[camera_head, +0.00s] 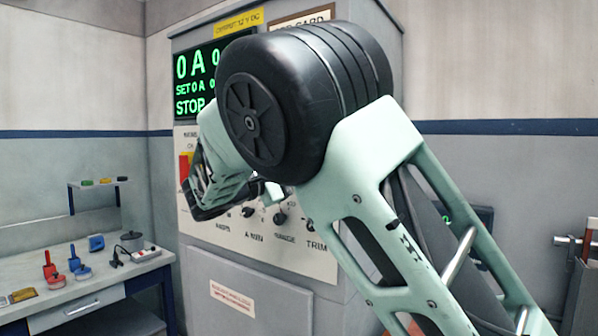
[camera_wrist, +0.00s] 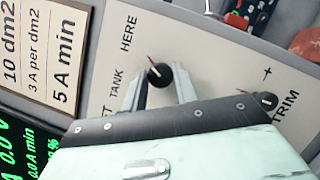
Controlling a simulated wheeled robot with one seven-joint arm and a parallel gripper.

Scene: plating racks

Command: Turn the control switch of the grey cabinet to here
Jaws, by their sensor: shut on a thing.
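The grey cabinet (camera_head: 186,47) stands in the middle of the head view. My arm covers much of its front. In the wrist view a black control switch (camera_wrist: 159,76) sits on the cabinet's light panel, beside the words TANK and HERE. Its thin pointer leans up and left, roughly toward HERE; I cannot tell whether it lines up exactly. My gripper (camera_wrist: 165,79) is at the panel, with one finger on each side of the switch, shut on it. In the head view my arm hides the switch and most of the gripper.
Other black knobs (camera_head: 280,218) sit along the lower panel, and the TRIM knob (camera_wrist: 269,99) is right of my gripper. A green display (camera_head: 194,83) is at the upper left. A workbench (camera_head: 60,290) with small red and blue items stands left.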

